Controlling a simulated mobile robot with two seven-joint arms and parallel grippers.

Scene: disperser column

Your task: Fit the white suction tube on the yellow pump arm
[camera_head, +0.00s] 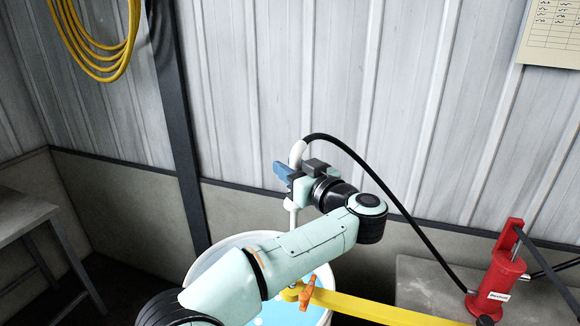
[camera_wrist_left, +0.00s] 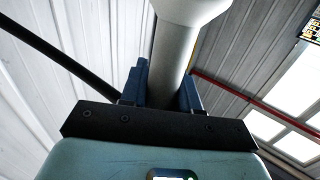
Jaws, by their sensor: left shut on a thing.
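The white suction tube (camera_head: 291,215) stands roughly upright in the head view, its top curving into a black hose. My left gripper (camera_head: 288,178) is shut on it near the top, with blue fingers on both sides. The left wrist view shows the white tube (camera_wrist_left: 172,55) between the blue fingers (camera_wrist_left: 162,88), with a wider white part above. The yellow pump arm (camera_head: 365,306) runs in from the lower right and ends below the gripper, beside an orange clamp handle (camera_head: 309,290). The tube's lower end is hidden behind my left arm, so I cannot tell whether it touches the pump arm.
A white bucket (camera_head: 205,262) with blue liquid stands under the yellow arm's end. A red pump (camera_head: 500,270) stands on a grey block (camera_head: 415,275) at right, joined to the black hose (camera_head: 404,214). A grey table (camera_head: 22,222) is at left. A corrugated wall is behind.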

